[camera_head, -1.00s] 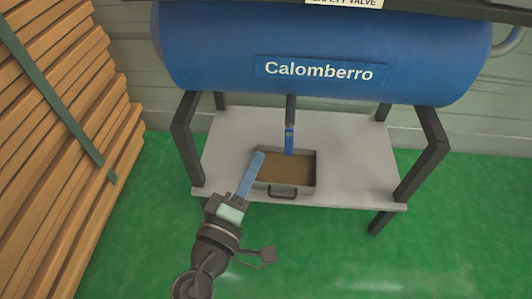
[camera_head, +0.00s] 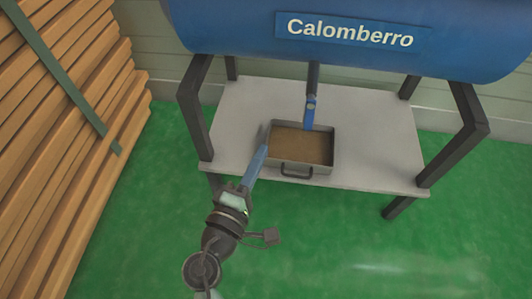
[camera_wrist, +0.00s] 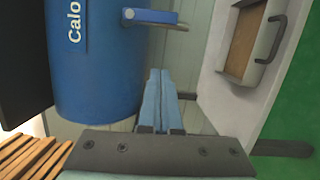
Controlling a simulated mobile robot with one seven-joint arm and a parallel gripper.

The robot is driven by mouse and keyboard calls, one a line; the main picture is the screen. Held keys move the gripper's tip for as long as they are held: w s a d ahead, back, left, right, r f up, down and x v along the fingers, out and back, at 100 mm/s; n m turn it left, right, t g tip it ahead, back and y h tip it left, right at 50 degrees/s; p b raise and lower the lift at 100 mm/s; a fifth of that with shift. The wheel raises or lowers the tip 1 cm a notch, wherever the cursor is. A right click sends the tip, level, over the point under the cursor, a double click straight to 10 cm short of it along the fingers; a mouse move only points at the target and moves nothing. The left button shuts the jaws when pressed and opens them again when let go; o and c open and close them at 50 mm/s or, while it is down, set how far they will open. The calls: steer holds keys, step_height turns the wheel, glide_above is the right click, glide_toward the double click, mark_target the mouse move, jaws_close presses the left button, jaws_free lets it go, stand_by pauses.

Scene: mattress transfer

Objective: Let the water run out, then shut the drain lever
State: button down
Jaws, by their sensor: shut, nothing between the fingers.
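The drain pipe (camera_head: 313,76) comes down from under the blue tank (camera_head: 350,35). Its blue drain lever (camera_head: 309,112) hangs downward in line with the pipe, above the back of a metal tray (camera_head: 284,171). The lever also shows in the wrist view (camera_wrist: 155,17), beyond my fingers and apart from them. I see no clear stream of water; the tray's inside looks brown. My gripper (camera_head: 264,134) has blue fingers, shut and empty, near the tray's left side and left of the lever. The fingertips also show in the wrist view (camera_wrist: 160,73).
The tray stands on a pale shelf (camera_head: 382,150) between the tank's dark legs (camera_head: 465,130). A strapped stack of planks (camera_head: 65,150) stands at the left. The green floor (camera_head: 340,235) in front is clear.

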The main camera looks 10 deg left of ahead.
mark_target(309, 116)
steer(key=w+d+b, duration=0.2)
steer(key=w+d, duration=0.4)
steer(key=w, duration=0.1)
steer(key=shift+w+r, duration=0.15)
steer(key=shift+w, duration=0.1)
stand_by(0.4)
